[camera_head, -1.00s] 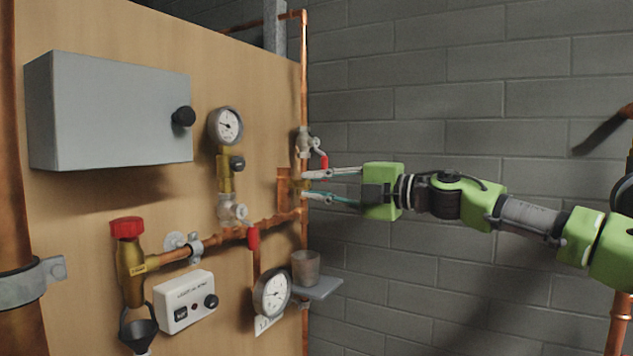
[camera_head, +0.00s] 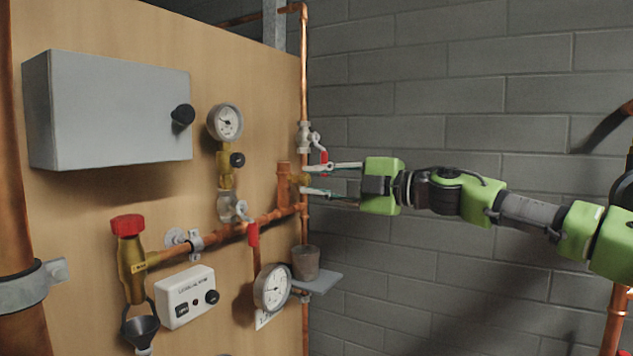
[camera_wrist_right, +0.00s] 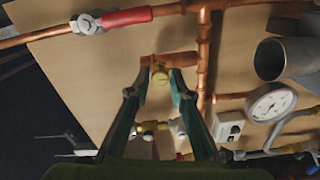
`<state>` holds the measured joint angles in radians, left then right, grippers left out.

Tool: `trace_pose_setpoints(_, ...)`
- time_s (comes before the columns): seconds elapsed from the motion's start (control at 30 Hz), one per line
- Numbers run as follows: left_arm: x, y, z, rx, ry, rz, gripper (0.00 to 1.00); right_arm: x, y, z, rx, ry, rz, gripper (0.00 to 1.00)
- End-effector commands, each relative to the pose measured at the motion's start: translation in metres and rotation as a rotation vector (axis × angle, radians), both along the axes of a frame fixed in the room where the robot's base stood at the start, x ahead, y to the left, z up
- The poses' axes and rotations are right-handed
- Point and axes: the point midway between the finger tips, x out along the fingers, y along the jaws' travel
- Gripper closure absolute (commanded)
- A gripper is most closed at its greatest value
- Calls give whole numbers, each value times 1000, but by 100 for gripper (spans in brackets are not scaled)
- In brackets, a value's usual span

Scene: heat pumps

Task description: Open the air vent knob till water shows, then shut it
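The small brass air vent knob (camera_wrist_right: 158,72) sits at the end of a short copper stub in the right wrist view. In the head view it is a small brass piece (camera_head: 299,181) at the panel's right edge, partly behind the fingers. My right gripper (camera_head: 304,179) reaches in from the right, with its fingertips apart, one above and one below the knob. In the wrist view the right gripper (camera_wrist_right: 160,80) has one fingertip on each side of the knob, and I see no clear grip. No water shows. My left gripper is not in view.
A red-handled valve (camera_head: 317,140) is just above the right fingers. A grey cup (camera_head: 306,263) stands on a small shelf (camera_head: 322,281) below. A lower gauge (camera_head: 272,288) and copper pipes are close by on the wooden panel. The space by the grey wall is clear.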

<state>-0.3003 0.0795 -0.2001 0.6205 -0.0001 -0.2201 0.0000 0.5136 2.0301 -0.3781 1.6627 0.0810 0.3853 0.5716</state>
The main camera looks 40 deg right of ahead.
Motion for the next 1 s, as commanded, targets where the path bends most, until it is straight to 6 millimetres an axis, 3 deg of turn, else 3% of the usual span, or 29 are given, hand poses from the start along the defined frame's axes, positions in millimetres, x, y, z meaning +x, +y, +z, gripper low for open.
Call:
trace_pose_setpoints(0.53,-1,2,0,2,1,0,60,-8,-2,2,-3,-3,-1,66)
trace_pose_setpoints(0.67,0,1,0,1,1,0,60,-23,-6,2,-3,-4,-1,66)
trace_pose_setpoints(1.0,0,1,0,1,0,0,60,-81,-24,2,-2,-4,-3,66)
